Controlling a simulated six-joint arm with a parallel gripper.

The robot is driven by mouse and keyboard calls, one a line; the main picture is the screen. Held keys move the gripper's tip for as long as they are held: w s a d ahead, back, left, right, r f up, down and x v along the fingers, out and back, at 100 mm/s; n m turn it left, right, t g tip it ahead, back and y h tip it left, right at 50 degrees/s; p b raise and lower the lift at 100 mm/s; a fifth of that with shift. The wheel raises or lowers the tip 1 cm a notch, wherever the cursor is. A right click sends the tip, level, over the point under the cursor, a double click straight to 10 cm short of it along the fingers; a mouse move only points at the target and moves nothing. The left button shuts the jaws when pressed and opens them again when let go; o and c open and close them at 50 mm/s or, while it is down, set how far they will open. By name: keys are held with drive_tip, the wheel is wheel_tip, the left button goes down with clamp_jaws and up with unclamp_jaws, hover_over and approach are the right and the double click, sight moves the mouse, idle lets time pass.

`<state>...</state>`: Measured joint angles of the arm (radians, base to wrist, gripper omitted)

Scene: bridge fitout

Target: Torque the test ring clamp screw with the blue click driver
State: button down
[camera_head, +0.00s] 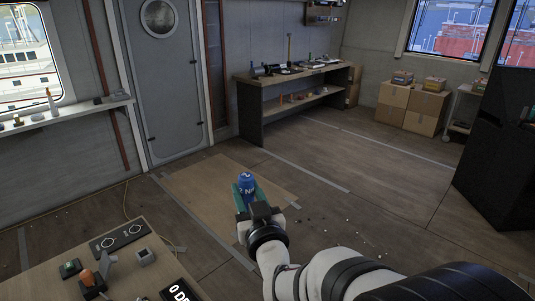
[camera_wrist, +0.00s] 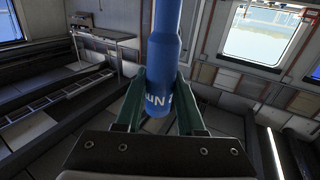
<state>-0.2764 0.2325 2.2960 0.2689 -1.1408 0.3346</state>
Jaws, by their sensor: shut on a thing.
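My gripper (camera_head: 246,200) has green fingers and is shut on the blue click driver (camera_head: 246,180). In the head view it is held out over the floor, beyond the table's right side, with its blue end bearing white marks towards the camera. In the wrist view the driver (camera_wrist: 163,50) stands between the two fingers (camera_wrist: 160,95) and runs out of the top of the picture. Its far end is not visible there. On the table, a black plate (camera_head: 119,238) carries two round ring-like dials. I cannot tell which item is the test ring clamp, and no screw is distinguishable.
The wooden table (camera_head: 150,272) at lower left also holds a green-topped block (camera_head: 70,267), an orange-topped item (camera_head: 88,279), a small grey box (camera_head: 145,256) and a black label plate (camera_head: 178,291). A workbench (camera_head: 262,77) stands at the back.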

drive_tip(key=s+a+f+n+g+y, duration=0.3)
drive_tip(key=s+a+f, duration=0.4)
drive_tip(key=a, duration=0.3)
drive_tip(key=s+a+f+n+g+y, duration=0.3)
drive_tip(key=s+a+f+y, duration=0.2)
drive_tip(key=s+a+f, duration=0.2)
drive_tip(key=a+f, duration=0.2)
drive_tip(key=a, duration=0.2)
drive_tip(key=shift+s+n+y, duration=0.2)
drive_tip(key=shift+n+y, duration=0.1)
drive_tip(key=shift+n, duration=0.1)
wheel_tip(320, 180, down, 6)
drive_tip(key=shift+f, duration=0.65)
idle(0.3)
drive_tip(key=shift+r, duration=0.1)
idle(2.7)
wheel_tip(320, 180, up, 6)
idle(0.6)
drive_tip(key=shift+r, duration=0.1)
